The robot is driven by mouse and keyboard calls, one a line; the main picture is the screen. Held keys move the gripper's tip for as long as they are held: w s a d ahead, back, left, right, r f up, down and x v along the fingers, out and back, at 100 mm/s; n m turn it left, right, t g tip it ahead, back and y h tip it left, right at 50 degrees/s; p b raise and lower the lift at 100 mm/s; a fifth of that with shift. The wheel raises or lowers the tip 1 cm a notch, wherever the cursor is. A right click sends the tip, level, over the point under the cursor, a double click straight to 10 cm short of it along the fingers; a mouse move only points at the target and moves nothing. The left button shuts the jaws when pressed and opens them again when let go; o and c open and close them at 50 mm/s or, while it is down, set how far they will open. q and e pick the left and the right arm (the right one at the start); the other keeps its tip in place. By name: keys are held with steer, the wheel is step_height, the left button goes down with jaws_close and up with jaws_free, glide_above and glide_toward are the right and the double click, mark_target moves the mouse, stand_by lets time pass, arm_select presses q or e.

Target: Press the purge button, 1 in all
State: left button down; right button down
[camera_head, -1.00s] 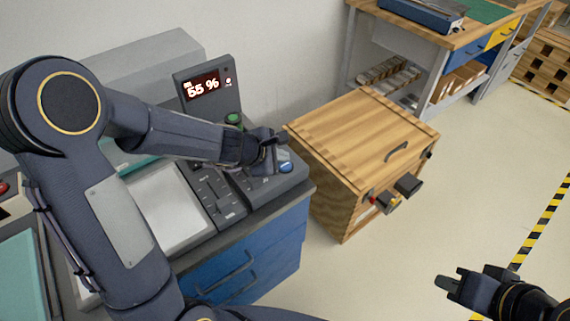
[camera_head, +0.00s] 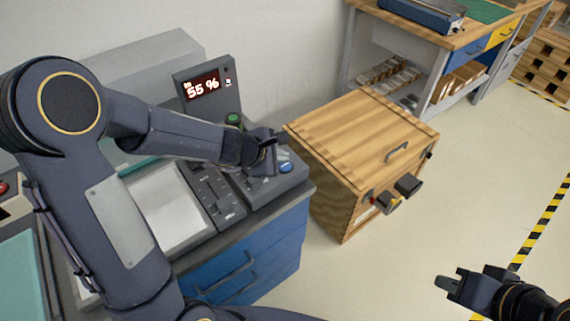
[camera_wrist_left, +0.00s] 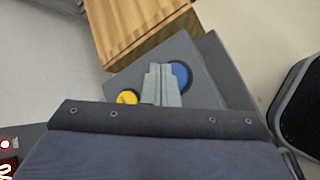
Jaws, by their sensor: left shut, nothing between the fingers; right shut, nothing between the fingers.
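A grey control panel (camera_head: 257,183) on the bench carries a blue round button (camera_head: 286,167) near its right end and a green button (camera_head: 233,118) further back. The left wrist view shows the blue button (camera_wrist_left: 180,75) and a yellow button (camera_wrist_left: 127,97). I cannot read which button is labelled purge. My left gripper (camera_head: 271,169) is shut and empty, with its fingertips low over the panel beside the blue button. In the left wrist view its fingers (camera_wrist_left: 162,85) lie between yellow and blue, partly covering the blue one. Contact cannot be told. My right gripper (camera_head: 447,282) is shut and empty, over open floor.
A display (camera_head: 203,87) reading 55 % stands behind the panel. A wooden cabinet (camera_head: 365,140) with a handle and small knobs stands right of the bench. A workbench (camera_head: 440,35) is at the back. The floor at the right is clear, with striped tape (camera_head: 545,215).

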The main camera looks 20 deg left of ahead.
mark_target(281, 167)
arm_select(q)
steer(key=shift+f, duration=0.1)
stand_by(0.3)
steer(key=shift+f+b, duration=0.35)
steer(key=shift+b, duration=0.15)
steer(key=shift+f+b, duration=0.45)
stand_by(0.5)
stand_by(0.3)
steer(key=shift+r+p, duration=0.8)
steer(key=shift+r, duration=0.05)
step_height(281, 167, up, 5)
steer(key=p, duration=0.5)
steer(key=shift+r, duration=0.1)
